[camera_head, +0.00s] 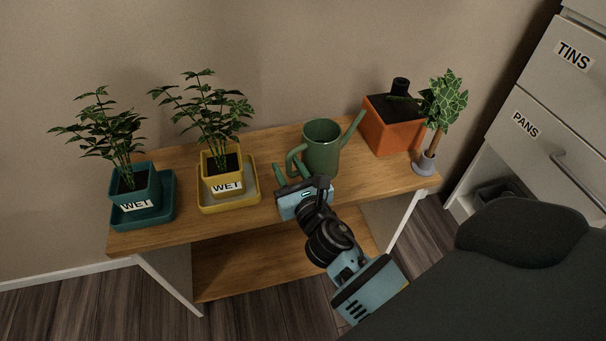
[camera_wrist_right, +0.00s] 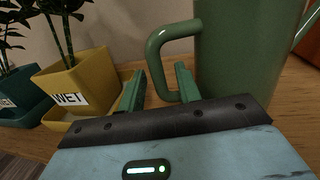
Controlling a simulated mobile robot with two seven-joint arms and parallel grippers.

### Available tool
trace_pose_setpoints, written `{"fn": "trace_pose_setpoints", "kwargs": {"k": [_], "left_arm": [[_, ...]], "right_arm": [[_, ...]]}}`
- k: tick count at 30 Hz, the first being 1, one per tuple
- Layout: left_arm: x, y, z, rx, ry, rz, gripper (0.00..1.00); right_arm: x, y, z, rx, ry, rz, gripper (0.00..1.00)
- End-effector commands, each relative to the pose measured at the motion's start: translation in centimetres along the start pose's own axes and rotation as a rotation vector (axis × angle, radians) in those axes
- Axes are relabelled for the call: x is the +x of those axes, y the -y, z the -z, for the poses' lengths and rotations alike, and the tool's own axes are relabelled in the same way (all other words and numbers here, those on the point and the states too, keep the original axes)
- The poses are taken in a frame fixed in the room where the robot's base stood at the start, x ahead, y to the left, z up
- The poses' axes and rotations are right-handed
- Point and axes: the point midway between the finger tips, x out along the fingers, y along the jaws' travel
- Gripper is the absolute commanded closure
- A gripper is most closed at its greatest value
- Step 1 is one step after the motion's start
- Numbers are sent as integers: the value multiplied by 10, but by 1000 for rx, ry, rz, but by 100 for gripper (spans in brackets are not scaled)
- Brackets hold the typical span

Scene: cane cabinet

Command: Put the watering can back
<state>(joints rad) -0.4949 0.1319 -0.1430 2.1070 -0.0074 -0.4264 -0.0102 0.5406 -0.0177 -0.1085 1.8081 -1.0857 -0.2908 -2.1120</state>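The green watering can (camera_head: 321,150) stands upright on the wooden shelf top, right of the middle. Its spout points right and its looped handle (camera_head: 291,161) faces left. The can body fills the upper right of the right wrist view (camera_wrist_right: 240,50). My right gripper (camera_head: 291,172) is at the handle, its green fingers apart. In the right wrist view the fingers (camera_wrist_right: 160,88) are on either side of the handle's outer bar (camera_wrist_right: 157,62), with a gap showing. Whether either finger touches the handle cannot be told. My left gripper is not in view.
A yellow pot (camera_head: 222,166) and a teal pot (camera_head: 135,190), both labelled WET, stand in trays to the left. An orange planter (camera_head: 391,132) and a small plant in a grey pot (camera_head: 426,163) stand right. Drawers (camera_head: 541,130) stand at far right.

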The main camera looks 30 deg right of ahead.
Motion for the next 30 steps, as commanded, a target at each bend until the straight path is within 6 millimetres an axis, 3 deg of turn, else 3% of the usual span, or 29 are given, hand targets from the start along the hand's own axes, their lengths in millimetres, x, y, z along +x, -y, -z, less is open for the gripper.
{"fn": "trace_pose_setpoints", "kwargs": {"k": [9, 15, 21, 30], "left_arm": [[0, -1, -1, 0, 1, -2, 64], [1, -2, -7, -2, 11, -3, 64], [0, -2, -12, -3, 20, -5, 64], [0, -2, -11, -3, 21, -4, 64]], "right_arm": [[-61, 0, 1, 1, -3, 0, 66], [-89, 0, 1, 1, -1, 0, 66], [-101, 0, 0, 1, 0, 0, 66], [-102, 0, -1, 1, 1, 0, 66]]}}
